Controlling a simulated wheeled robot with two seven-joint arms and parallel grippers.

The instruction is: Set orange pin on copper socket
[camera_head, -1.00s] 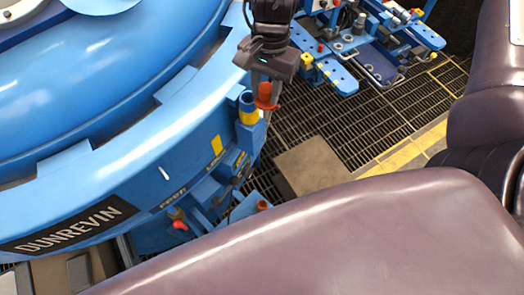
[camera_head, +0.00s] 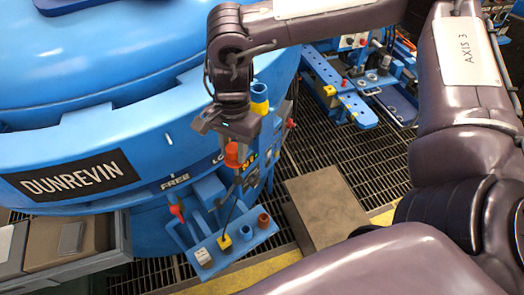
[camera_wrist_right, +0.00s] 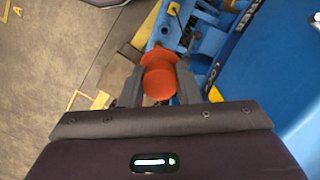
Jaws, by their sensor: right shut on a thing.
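My right gripper (camera_head: 236,168) is shut on the orange pin (camera_head: 232,154) in front of the furnace's side, above the small blue shelf (camera_head: 243,243). In the right wrist view the orange pin (camera_wrist_right: 159,80) sits between the two fingers of my right gripper (camera_wrist_right: 159,92). The copper socket (camera_head: 263,220) is a small brown-orange cup at the right end of the blue shelf, below and to the right of the pin. The pin is apart from it. My left gripper is not in view.
A blue socket with a yellow band (camera_head: 259,97) stands on the furnace's side. A red-tipped lever (camera_head: 177,210) rises left of the shelf. A yellow-based plug (camera_head: 225,242) and a pale block (camera_head: 203,257) are on the shelf. A blue bench (camera_head: 345,92) stands behind.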

